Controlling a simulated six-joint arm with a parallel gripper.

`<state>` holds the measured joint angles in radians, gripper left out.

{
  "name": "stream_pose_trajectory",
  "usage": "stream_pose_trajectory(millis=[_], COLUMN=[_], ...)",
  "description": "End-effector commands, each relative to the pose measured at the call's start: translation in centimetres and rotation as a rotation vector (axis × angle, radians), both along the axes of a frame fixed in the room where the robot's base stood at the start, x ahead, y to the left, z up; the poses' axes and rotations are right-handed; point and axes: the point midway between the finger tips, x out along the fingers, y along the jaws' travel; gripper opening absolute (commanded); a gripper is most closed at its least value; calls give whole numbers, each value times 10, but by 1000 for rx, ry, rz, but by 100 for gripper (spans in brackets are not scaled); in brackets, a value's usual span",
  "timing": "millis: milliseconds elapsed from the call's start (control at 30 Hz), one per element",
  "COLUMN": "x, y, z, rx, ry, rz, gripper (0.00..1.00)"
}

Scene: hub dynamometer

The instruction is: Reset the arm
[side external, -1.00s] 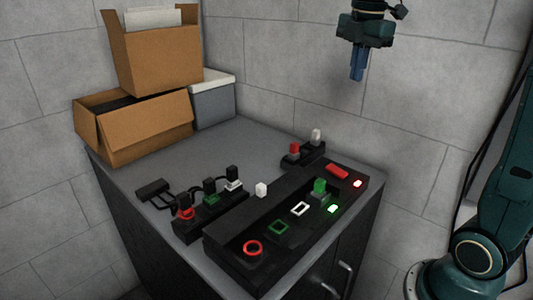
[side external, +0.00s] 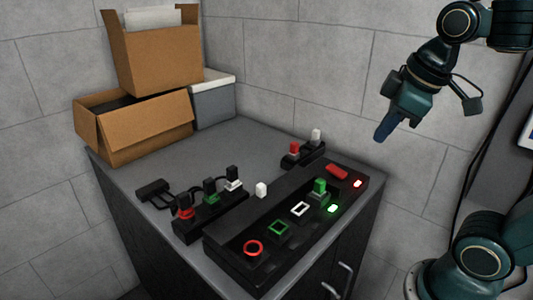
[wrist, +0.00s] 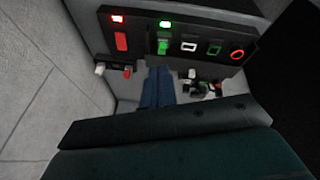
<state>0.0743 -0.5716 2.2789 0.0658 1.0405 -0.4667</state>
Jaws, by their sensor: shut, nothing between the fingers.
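My gripper (side external: 384,130) hangs in the air to the right of the cabinet and above its height, apart from everything. Its blue fingers are together with nothing between them and tilt down to the left. In the wrist view the closed fingers (wrist: 158,88) show in the middle, with the panel beyond them. My arm is bent, coming in from the upper right of the side view.
A black panel (side external: 240,262) on the grey cabinet top (side external: 262,138) has red, green and white outlined slots, a green plug (side external: 320,188) and lit lamps. A black strip (side external: 195,230) holds several plugs. Cardboard boxes (side external: 150,60) stand at the back left, by a grey box (side external: 214,105).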

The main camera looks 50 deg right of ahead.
Motion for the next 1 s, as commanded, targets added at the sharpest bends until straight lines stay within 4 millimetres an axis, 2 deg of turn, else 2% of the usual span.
stream_pose_trajectory(millis=[100,300,567,833,1000], x=[-15,-31,-37,-31,-16], y=[11,22,27,24,16], z=[-15,-33,-42,-39,-34], rx=[64,159,203,193,172], ry=[-45,-95,-112,-98,-56], rz=[-98,-227,-284,-287,-296], gripper=[0,0,0,51,51])
